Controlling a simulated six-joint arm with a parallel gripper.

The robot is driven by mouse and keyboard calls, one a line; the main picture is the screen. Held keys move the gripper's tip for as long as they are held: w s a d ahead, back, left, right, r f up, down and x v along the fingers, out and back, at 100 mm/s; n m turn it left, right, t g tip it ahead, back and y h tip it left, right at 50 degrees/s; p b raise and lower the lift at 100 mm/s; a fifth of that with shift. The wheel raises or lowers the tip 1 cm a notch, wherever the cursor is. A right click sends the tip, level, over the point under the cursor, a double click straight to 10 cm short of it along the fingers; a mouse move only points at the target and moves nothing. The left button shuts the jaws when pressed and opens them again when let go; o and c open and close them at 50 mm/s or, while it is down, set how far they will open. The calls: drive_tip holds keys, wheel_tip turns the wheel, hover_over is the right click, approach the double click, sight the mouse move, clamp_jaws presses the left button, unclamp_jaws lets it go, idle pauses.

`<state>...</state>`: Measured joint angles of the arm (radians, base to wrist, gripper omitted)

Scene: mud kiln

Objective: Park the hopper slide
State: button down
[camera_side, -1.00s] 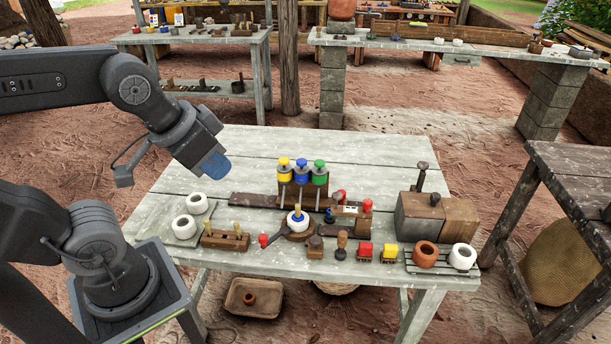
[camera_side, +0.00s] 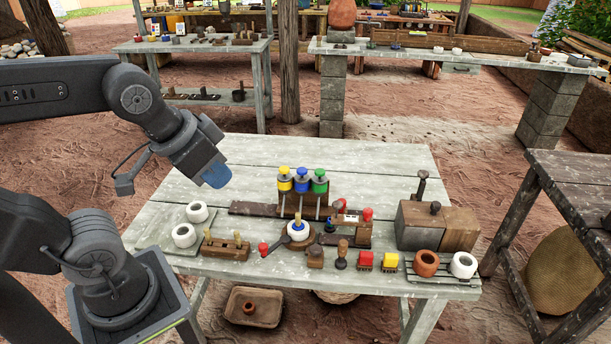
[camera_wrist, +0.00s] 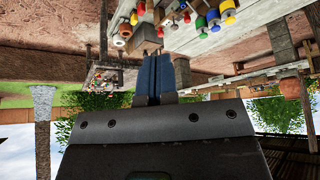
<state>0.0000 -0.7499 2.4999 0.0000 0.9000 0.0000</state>
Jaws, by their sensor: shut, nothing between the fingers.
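On the table stands a wooden rack with three hoppers: yellow (camera_side: 284,181), blue (camera_side: 301,182) and green (camera_side: 319,183). The rack stands on a long dark wooden rail (camera_side: 247,208). I cannot tell for sure which part is the hopper slide. A white round pot with a blue top (camera_side: 298,231) sits in front of the rack. My gripper (camera_side: 216,176) is above the table's left part, left of the rack and apart from it. Its blue fingers, seen in the wrist view (camera_wrist: 153,76), are shut and hold nothing.
Two white rings (camera_side: 184,236) lie on a board at the left. The table's back (camera_side: 350,158) is clear.

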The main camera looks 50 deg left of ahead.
drive_tip(key=c, duration=1.8)
unclamp_jaws()
drive_tip(key=shift+c, duration=0.2)
drive_tip(key=shift+o, duration=0.7)
drive_tip(key=shift+w+r, duration=0.1)
drive_tip(key=o, duration=0.8)
drive_tip(key=w+r+m, duration=0.1)
drive_tip(key=w, duration=0.3)
drive_tip(key=w+a+r+m+g, duration=0.1)
drive_tip(key=w, duration=0.3)
drive_tip(key=w+m, duration=0.2)
drive_tip(key=w, duration=0.2)
drive_tip(key=shift+a+r+g, duration=0.25)
drive_tip(key=shift+r+g, duration=0.15)
drive_tip(key=shift+c, duration=0.2)
drive_tip(key=shift+o, duration=0.5)
drive_tip(key=w+a+f+m+g, duration=0.1)
drive_tip(key=w+f+m, duration=0.1)
drive_tip(key=w, duration=0.8)
drive_tip(key=shift+a+f+m, duration=0.35)
drive_tip(key=shift+a+m, duration=0.05)
drive_tip(key=shift+m, duration=0.3)
drive_tip(key=m+g, duration=0.3)
drive_tip(key=m, duration=0.4)
hover_over(342, 200)
wheel_tip(342, 200, down, 17)
wheel_tip(342, 200, down, 14)
drive_tip(key=shift+f, duration=0.2)
drive_tip(key=shift+s, duration=0.1)
drive_tip(key=shift+c, duration=0.4)
